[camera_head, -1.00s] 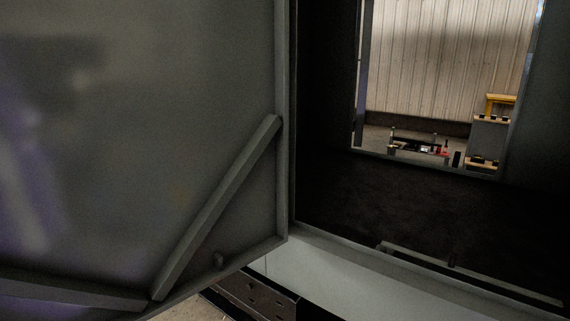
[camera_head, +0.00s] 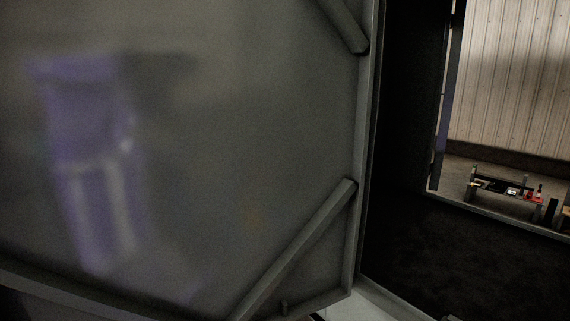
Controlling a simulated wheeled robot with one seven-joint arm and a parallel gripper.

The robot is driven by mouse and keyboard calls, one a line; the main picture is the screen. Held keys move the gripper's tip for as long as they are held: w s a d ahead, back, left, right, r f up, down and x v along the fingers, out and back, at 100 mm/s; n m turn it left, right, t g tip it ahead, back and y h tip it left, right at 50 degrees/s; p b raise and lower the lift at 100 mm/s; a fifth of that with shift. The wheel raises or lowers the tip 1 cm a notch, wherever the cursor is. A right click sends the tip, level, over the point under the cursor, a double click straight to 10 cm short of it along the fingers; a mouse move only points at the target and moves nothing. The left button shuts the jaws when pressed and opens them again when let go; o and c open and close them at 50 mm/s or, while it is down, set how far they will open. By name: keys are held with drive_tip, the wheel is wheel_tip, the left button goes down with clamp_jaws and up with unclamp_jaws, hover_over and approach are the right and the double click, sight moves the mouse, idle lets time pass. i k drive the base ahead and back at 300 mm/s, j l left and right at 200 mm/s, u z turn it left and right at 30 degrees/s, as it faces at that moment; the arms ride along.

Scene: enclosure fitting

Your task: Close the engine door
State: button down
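The engine door (camera_head: 240,130) is a large grey metal panel that fills the left and middle of the head view. It stands open, with its inner face and diagonal braces showing. A blurred purple and grey reflection shows on its face. Its right edge meets the frame of the dark enclosure (camera_head: 410,230), whose inside shows to the right. My gripper does not show in the head view.
Beyond the enclosure, an opening shows a ribbed pale wall (camera_head: 515,80) and a low bench (camera_head: 505,190) with small items, one red. A pale sill (camera_head: 375,304) runs below the enclosure. Little free floor shows.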

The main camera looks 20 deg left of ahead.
sight(160, 159)
drive_tip(key=i+j+z, duration=0.15)
drive_tip(key=j, duration=1.2)
drive_tip(key=k+j+z, duration=0.1)
drive_tip(key=j, duration=0.3)
drive_tip(key=j+z, duration=0.1)
drive_tip(key=j, duration=0.3)
drive_tip(key=k+j+z, duration=0.1)
drive_tip(key=j, duration=0.3)
drive_tip(key=k+j+z, duration=0.1)
drive_tip(key=j, duration=0.25)
drive_tip(key=k+j+z, duration=0.1)
drive_tip(key=k+j, duration=0.15)
drive_tip(key=j, duration=0.15)
drive_tip(key=k+j+z, duration=0.1)
drive_tip(key=j, duration=0.25)
drive_tip(key=k+j+z, duration=0.1)
drive_tip(key=j, duration=0.25)
drive_tip(key=j+z, duration=0.35)
drive_tip(key=j, duration=1.5)
